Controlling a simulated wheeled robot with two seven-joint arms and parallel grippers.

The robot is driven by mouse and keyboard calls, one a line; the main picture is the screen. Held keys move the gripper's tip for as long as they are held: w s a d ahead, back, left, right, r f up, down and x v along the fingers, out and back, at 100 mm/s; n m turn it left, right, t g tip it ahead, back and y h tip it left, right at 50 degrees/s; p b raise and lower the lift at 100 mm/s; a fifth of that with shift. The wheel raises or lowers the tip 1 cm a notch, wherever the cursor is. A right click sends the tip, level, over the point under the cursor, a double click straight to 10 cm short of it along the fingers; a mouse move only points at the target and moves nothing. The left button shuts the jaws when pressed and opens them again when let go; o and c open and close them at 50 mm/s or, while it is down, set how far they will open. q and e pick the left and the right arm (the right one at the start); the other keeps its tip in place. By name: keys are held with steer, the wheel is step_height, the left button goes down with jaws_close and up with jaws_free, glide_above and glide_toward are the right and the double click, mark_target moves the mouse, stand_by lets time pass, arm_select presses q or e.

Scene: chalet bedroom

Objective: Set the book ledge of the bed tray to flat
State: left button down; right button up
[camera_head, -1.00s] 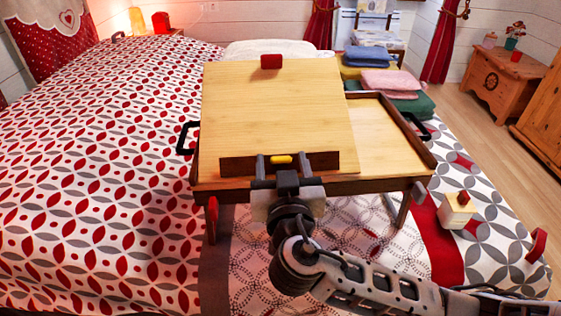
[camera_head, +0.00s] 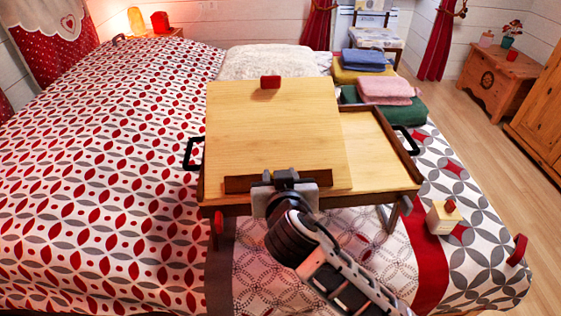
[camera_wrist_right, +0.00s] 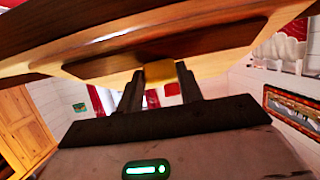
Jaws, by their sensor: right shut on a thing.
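The bed tray (camera_head: 375,166) stands on the bed, with a pale wooden board (camera_head: 275,125) over its left and middle part. The book ledge (camera_head: 246,184) is a dark strip along the board's near edge. In the right wrist view the ledge (camera_wrist_right: 205,45) is just above the fingers. My right gripper (camera_head: 287,180) is at the ledge's middle. In the wrist view its fingers (camera_wrist_right: 161,82) are shut on the ledge's yellow tab (camera_wrist_right: 160,73). In the head view the gripper hides the tab. I cannot tell the ledge's exact angle. My left gripper is out of view.
A red knob (camera_head: 270,82) sits at the board's far edge. Black handles (camera_head: 190,154) stick out at the tray's sides. A pale block with a red top (camera_head: 441,219) is on the bed at the right. Folded towels (camera_head: 385,90) lie behind the tray.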

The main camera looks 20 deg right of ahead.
steer(key=g+p, duration=0.1)
steer(key=p, duration=0.2)
steer(key=shift+w+d+r+p, duration=0.1)
steer(key=shift+w+r+p, duration=0.25)
steer(key=shift+r, duration=0.05)
steer(key=shift+w+f+g+p, duration=0.1)
steer(key=shift+f+g+p, duration=0.05)
steer(key=shift+g+p, duration=0.4)
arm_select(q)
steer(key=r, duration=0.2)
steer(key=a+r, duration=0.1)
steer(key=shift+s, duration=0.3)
arm_select(e)
steer(key=shift+f, duration=0.2)
steer(key=o, duration=1)
